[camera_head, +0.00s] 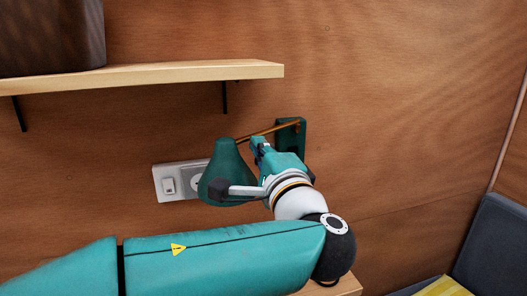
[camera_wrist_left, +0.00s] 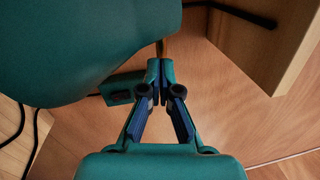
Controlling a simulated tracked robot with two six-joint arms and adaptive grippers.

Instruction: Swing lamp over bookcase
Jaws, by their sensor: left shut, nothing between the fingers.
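The lamp has a teal cone-shaped shade (camera_head: 226,172), a thin copper-coloured arm (camera_head: 258,132) and a teal wall bracket (camera_head: 297,131). The shade hangs left of the bracket, in front of the wall. My left gripper (camera_head: 259,149) is shut, beside the shade and just below the lamp arm. In the left wrist view, its fingertips (camera_wrist_left: 160,72) are together with nothing between them. The shade (camera_wrist_left: 85,45) fills the upper left there, and a bit of the arm shows behind the tips. Whether they touch is unclear. A wooden top edge (camera_head: 340,287), perhaps the bookcase, is mostly hidden by my arm.
A wooden shelf (camera_head: 190,72) on black brackets holds a dark box (camera_head: 50,35) above left. A white switch and socket plate (camera_head: 170,182) is partly behind the shade. A dark seat back (camera_head: 495,245) stands at the lower right. The wall right of the lamp is clear.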

